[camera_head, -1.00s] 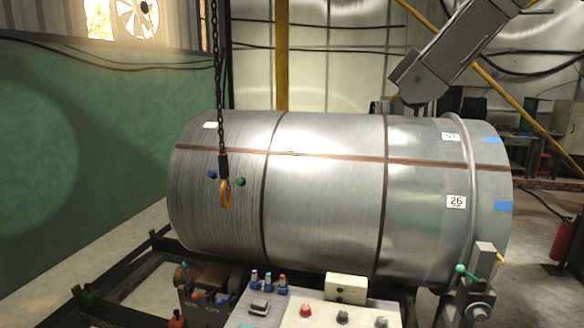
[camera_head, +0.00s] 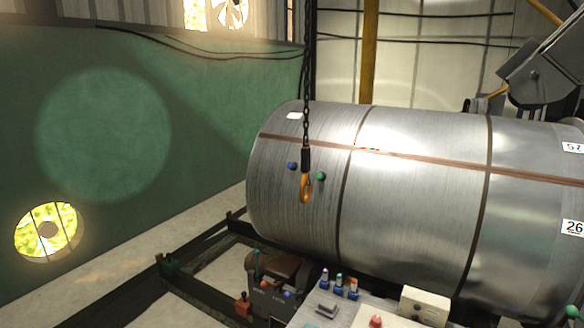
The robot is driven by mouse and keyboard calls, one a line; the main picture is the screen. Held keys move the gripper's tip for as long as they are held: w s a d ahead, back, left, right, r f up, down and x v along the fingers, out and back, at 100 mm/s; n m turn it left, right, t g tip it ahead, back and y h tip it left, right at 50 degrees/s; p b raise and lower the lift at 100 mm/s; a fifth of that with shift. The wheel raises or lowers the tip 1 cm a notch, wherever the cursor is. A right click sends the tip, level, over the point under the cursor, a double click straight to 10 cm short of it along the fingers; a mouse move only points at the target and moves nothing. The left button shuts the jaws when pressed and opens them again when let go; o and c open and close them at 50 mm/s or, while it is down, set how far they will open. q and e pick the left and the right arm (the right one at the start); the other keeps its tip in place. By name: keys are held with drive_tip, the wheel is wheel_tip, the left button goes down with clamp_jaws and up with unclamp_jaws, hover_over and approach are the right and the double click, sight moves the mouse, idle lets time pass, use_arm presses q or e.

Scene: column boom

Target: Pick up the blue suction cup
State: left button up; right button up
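No gripper of mine is in the head view. I cannot tell for sure which thing is the blue suction cup. Several small upright pieces with blue lower parts stand in a row at the back left of a light control panel (camera_head: 340,312): one with a purple top (camera_head: 325,278), one with a teal top (camera_head: 338,285) and one with a red top (camera_head: 353,288). They are small and their shapes are hard to make out. A small blue ball (camera_head: 291,166) also shows beside the hanging hook, with a green ball (camera_head: 320,176) on its other side.
A large metal drum (camera_head: 415,200) fills the right and middle. A chain with an orange hook (camera_head: 305,188) hangs in front of it. A pale box (camera_head: 425,306) and a red knob (camera_head: 376,321) sit on the panel. Open floor (camera_head: 110,280) lies at the left.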

use_arm(q)
drive_tip(key=shift+w, duration=0.1)
idle(0.7)
drive_tip(key=shift+w+d, duration=0.15)
drive_tip(key=shift+w, duration=0.2)
